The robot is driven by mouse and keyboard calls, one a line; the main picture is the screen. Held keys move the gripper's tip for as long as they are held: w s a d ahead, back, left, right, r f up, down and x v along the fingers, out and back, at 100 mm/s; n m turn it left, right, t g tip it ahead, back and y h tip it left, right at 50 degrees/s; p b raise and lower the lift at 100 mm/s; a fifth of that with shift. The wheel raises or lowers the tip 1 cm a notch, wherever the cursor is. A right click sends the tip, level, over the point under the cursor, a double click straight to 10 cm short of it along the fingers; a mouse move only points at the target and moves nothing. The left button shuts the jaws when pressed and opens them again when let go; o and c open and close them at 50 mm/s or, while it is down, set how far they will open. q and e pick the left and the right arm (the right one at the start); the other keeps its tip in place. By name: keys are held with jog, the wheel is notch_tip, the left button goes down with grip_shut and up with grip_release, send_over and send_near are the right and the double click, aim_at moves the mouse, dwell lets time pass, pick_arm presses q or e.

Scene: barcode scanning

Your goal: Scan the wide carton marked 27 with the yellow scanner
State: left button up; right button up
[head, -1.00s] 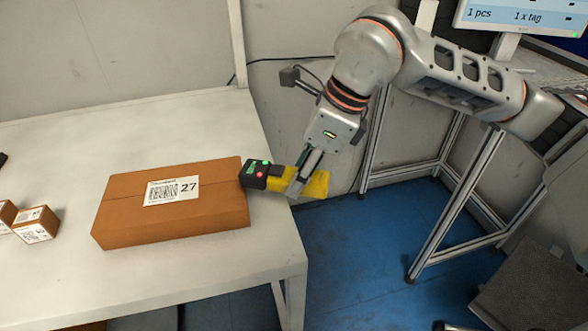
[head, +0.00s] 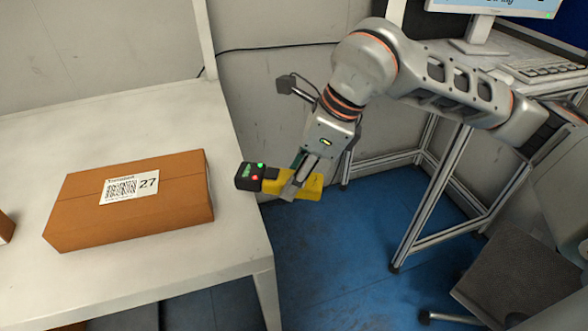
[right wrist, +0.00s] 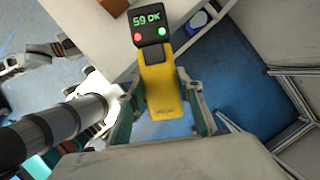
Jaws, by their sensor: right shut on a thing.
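The wide carton marked 27 (head: 170,212) lies flat on the white table, its label (head: 129,185) with barcode and number facing up. My right gripper (head: 296,188) is shut on the yellow scanner (head: 305,185) by its handle, right of the carton and near the table's right edge. The scanner's black head (head: 249,177) points left towards the carton, with a gap between them. In the right wrist view the yellow handle (right wrist: 161,88) sits between the fingers, and the scanner's display (right wrist: 148,20) shows green text that looks like "59 OK". My left gripper is not seen in the head view.
A small brown box (head: 5,228) is cut off at the left edge. The white table (head: 120,120) is clear behind the carton. A metal-framed desk with a keyboard (head: 545,70) and monitor stands at the back right. Blue floor (head: 350,250) lies between.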

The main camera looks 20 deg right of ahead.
notch_tip(320, 180, down, 3)
jog(key=shift+r+b, duration=0.15)
jog(key=shift+b, duration=0.4)
jog(key=shift+f+b, duration=0.3)
jog(key=shift+f, duration=0.25)
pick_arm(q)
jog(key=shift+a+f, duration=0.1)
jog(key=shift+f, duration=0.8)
pick_arm(e)
notch_tip(320, 180, up, 12)
jog(key=p, duration=0.6)
jog(key=shift+p, duration=0.3)
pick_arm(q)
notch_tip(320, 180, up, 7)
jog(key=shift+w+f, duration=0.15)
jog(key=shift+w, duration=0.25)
pick_arm(e)
jog(key=shift+f, duration=0.15)
